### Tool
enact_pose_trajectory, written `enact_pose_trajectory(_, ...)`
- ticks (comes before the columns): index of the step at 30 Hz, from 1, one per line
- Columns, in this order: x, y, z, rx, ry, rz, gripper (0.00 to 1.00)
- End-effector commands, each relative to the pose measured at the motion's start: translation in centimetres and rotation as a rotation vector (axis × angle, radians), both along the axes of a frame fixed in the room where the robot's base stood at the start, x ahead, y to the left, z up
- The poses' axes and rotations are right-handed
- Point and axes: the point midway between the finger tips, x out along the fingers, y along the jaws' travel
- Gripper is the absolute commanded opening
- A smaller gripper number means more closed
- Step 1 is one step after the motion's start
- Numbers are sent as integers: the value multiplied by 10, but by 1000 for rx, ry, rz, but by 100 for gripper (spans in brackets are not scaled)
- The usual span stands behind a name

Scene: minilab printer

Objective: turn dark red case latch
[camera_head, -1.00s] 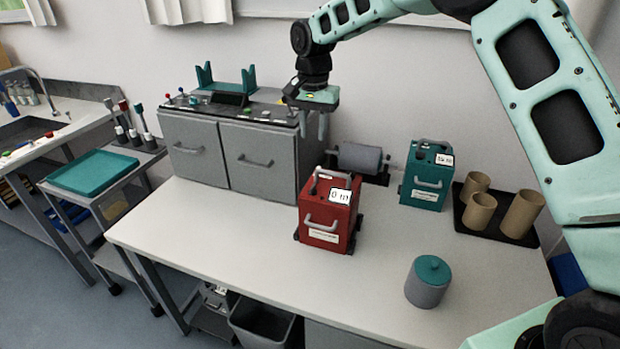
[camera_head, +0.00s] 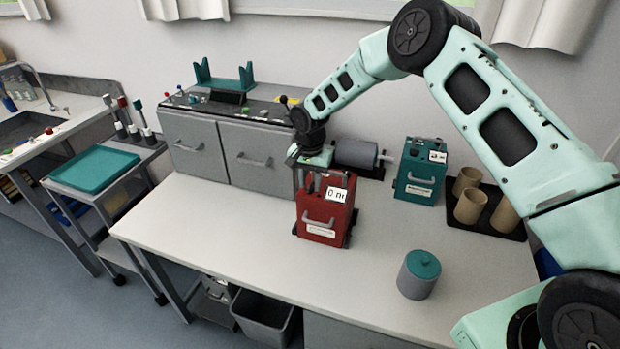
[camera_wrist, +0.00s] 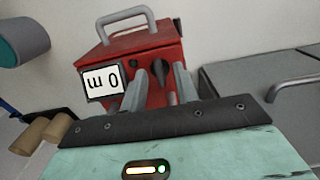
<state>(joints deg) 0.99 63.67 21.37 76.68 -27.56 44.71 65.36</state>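The dark red case (camera_head: 321,222) stands upright on the table, with a grey handle on its front and a white "0 m" label on top. It also fills the upper middle of the wrist view (camera_wrist: 150,45), upside down. A dark knob-like latch (camera_wrist: 158,72) shows there on its top face, beside the label. My gripper (camera_head: 306,180) is over the back left of the case's top. In the wrist view its two grey fingers (camera_wrist: 168,75) are apart, with the latch showing between them. I cannot tell whether they touch it.
A teal case (camera_head: 420,172) and a dark tray (camera_head: 495,222) with brown cups stand at the right. A grey roller (camera_head: 356,152) lies behind the red case, and a grey cabinet (camera_head: 262,152) is at the back left. A teal-lidded jar (camera_head: 418,278) stands at the front right.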

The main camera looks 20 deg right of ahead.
Motion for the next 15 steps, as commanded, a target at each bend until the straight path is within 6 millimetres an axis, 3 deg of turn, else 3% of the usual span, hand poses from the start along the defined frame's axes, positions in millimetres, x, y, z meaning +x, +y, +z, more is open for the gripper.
enact_pose_trajectory(8,0,0,-1,0,0,0,30)
enact_pose_trajectory(11,0,0,-1,0,0,0,2)
enact_pose_trajectory(15,0,0,-1,0,0,0,0)
